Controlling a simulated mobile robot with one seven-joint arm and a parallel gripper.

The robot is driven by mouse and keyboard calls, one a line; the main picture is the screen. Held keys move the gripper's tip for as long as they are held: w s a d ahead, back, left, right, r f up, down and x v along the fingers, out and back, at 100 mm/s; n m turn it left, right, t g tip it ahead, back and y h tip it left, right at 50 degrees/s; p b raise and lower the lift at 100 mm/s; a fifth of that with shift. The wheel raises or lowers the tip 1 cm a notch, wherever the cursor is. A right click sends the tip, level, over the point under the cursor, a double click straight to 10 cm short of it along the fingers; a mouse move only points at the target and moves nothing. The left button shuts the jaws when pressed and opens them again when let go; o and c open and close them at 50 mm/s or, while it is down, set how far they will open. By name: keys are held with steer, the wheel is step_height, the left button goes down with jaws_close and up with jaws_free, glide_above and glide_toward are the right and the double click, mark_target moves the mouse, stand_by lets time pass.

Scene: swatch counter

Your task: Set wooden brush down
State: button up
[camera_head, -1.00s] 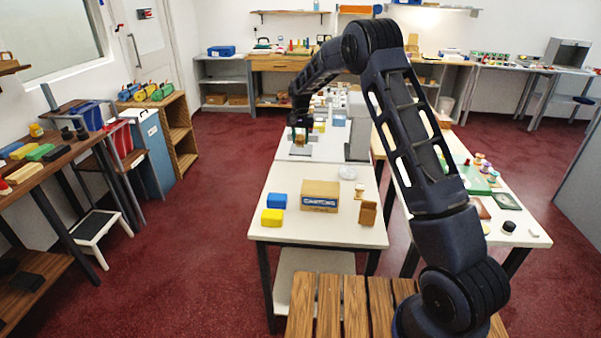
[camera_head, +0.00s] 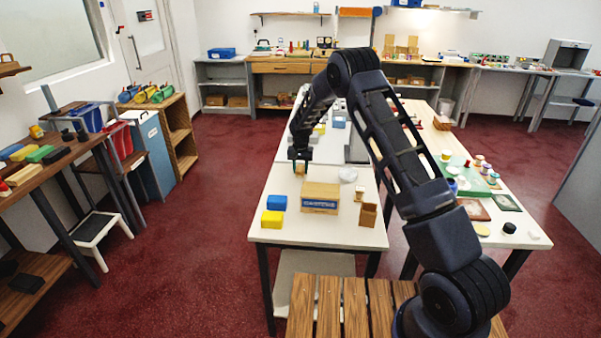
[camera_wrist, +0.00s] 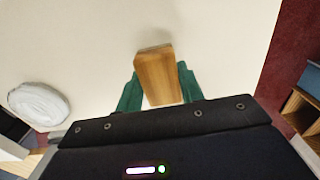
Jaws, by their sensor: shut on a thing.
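The wooden brush (camera_wrist: 157,76) shows in the wrist view as a plain brown wooden block between the green fingers of my gripper (camera_wrist: 158,90). The fingers are shut on its sides. In the head view my gripper (camera_head: 300,168) points down over the white table (camera_head: 285,183), behind the blue block and the carton, and only a small bit of the brush shows below it. A faint shadow lies by the brush's far end. I cannot tell whether the brush touches the table top. Its underside is hidden.
A blue block (camera_head: 277,202), a yellow block (camera_head: 272,219), a cardboard carton (camera_head: 320,198) and a small brown open box (camera_head: 368,215) stand on the table's near part. A round whitish dish (camera_wrist: 38,103) lies left in the wrist view. White table top around the brush is bare.

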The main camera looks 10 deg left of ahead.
steer(key=shift+f, duration=0.7)
steer(key=o, duration=1)
steer(key=shift+f, duration=0.1)
